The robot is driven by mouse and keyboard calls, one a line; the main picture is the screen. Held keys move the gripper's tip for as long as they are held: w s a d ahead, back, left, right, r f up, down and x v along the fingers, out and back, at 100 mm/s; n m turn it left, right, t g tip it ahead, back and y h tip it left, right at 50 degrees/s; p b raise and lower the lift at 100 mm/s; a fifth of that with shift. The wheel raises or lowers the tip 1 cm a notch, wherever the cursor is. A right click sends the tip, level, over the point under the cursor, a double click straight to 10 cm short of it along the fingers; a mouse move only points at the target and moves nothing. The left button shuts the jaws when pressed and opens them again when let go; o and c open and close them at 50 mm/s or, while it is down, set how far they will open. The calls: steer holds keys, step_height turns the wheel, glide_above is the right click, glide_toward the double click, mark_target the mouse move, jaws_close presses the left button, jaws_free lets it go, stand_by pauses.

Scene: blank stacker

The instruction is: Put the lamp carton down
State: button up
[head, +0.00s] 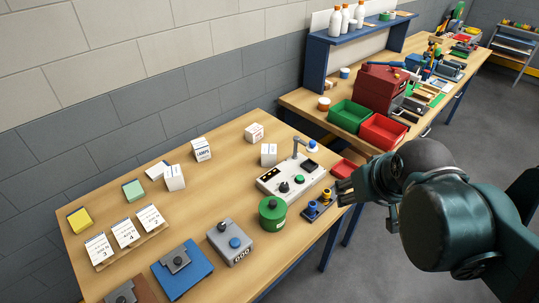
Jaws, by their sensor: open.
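A white carton (201,149) with dark lettering that seems to read "LAMPS" stands on the wooden table (110,205), towards its back edge. My gripper (342,191) is at the table's right end, well to the right of this carton and apart from it. The gripper is open, and I see nothing held in it. My arm hides part of the floor and the back bench on the right.
Other white cartons stand nearby: one with reddish print (254,132), one plain (268,155) and one further left (174,177). A control box (291,178), a green canister (272,213) and a blue block with posts (317,209) lie near my gripper. The table's middle is clear.

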steer(key=w+a+r+n+g+p, duration=0.2)
steer(key=w+a+r+n+p, duration=0.2)
steer(key=w, duration=0.6)
steer(key=n+g+p, duration=0.4)
steer(key=n+p, duration=0.5)
steer(key=n, duration=0.3)
glide_above(270, 149)
steer(key=f, duration=1.3)
steer(key=shift+s+d, duration=0.15)
steer(key=shift+d, duration=0.15)
steer(key=shift+w+a+f, duration=0.25)
steer(key=shift+a+f, duration=0.15)
steer(key=shift+f, duration=0.25)
steer(key=shift+f, duration=0.1)
steer(key=shift+f, duration=1.2)
